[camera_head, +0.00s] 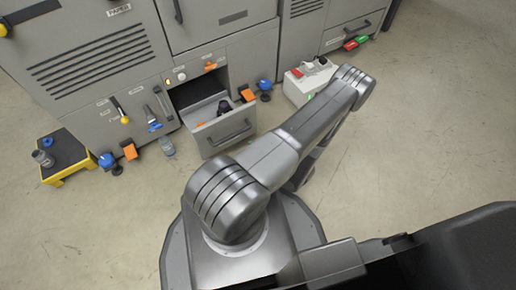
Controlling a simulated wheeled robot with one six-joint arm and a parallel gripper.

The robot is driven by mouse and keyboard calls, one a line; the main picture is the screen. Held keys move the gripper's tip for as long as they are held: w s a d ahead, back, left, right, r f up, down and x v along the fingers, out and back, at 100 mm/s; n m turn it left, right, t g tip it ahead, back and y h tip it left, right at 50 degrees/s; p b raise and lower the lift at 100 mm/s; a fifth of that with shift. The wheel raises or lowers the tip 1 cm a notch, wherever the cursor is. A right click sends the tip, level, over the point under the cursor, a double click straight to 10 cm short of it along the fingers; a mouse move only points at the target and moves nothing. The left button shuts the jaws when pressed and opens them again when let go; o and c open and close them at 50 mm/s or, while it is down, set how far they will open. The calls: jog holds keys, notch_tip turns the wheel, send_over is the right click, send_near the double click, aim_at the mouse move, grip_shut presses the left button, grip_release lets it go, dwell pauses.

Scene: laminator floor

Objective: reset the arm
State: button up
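My arm (265,150) rises from my round base at the bottom middle and reaches up and right to a rounded joint. The links beyond that joint are mostly hidden under it. My gripper does not show in the head view, so its state and anything in it are unseen.
A white box (306,82) stands on the floor near my arm's far joint. A yellow-and-black step (64,152) is at left. The floor at right is clear.

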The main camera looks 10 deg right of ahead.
jog(key=shift+s+d+r, duration=0.1)
jog(key=shift+s+d, duration=0.2)
jog(key=shift+s, duration=0.05)
jog(key=shift+w+a, duration=0.1)
dwell(0.5)
jog(key=shift+b+x, duration=1.6)
jog(key=shift+x, duration=4.75)
